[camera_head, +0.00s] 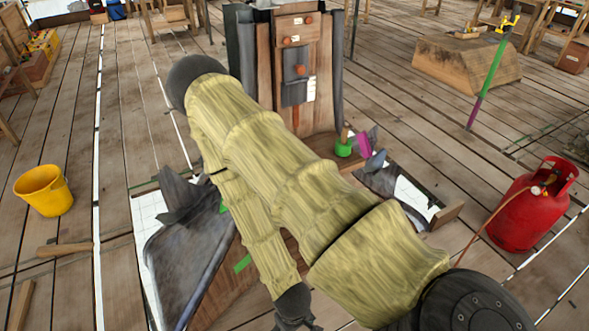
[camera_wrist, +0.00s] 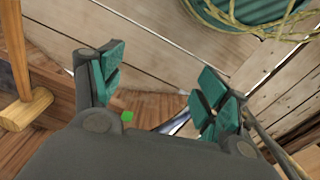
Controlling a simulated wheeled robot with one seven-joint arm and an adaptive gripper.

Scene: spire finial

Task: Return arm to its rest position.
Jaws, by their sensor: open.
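My gripper (camera_wrist: 160,85) shows in the wrist view with its two teal-padded fingers spread wide apart. Nothing is held between them. Plank flooring and a small green patch (camera_wrist: 127,117) lie beyond the fingers. In the head view my arm, in a yellowish sleeve, crosses the middle of the picture. The fingertips cannot be made out clearly there.
A wooden tool panel (camera_head: 298,65) stands behind my arm. A yellow bucket (camera_head: 44,190) is at left, and a red gas cylinder (camera_head: 522,215) with a hose is at right. In the wrist view a wooden mallet (camera_wrist: 25,108) is at left, and a coiled rope (camera_wrist: 250,25) lies at upper right.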

